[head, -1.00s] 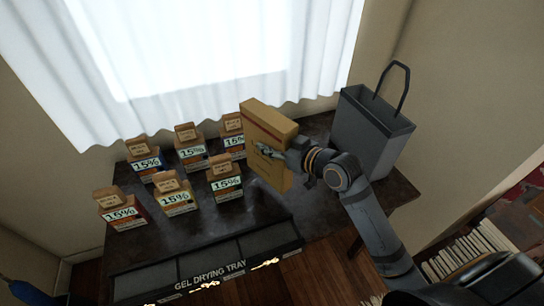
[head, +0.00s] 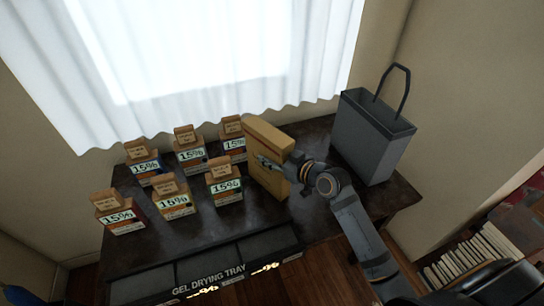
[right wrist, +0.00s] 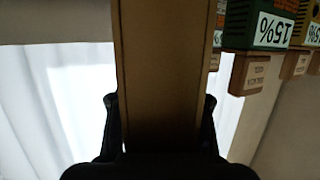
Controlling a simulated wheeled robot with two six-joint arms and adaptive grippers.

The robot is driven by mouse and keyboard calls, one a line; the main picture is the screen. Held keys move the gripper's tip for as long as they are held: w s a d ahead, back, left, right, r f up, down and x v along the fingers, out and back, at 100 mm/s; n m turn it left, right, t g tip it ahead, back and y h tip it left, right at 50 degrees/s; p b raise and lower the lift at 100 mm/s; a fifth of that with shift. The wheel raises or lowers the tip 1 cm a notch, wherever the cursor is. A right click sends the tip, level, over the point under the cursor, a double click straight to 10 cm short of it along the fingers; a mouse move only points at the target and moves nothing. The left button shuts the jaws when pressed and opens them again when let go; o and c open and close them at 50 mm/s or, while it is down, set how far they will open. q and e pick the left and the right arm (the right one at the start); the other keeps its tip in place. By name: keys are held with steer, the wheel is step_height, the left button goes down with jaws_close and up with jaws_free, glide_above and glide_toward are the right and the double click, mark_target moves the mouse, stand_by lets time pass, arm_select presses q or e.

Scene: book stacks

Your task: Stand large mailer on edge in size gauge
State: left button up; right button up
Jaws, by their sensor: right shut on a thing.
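The large mailer (head: 271,172), a tan, upright box-like packet, is in the middle of the head view, over the dark table. My right gripper (head: 268,162) is shut on it from the right side. In the right wrist view the mailer (right wrist: 162,75) runs upright between the two fingers (right wrist: 162,125). I cannot tell whether its bottom edge touches the table. No part that I can surely call the size gauge shows; the area behind and under the mailer is hidden. My left gripper is not in view.
Several small cartons with "15%" labels (head: 226,188) stand left of the mailer, the nearest close beside it. A grey bag (head: 372,140) stands on the right. A tray marked "GEL DRYING TRAY" (head: 208,278) lies along the front edge of the table (head: 215,225).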

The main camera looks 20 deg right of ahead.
steer(key=o, duration=1.2)
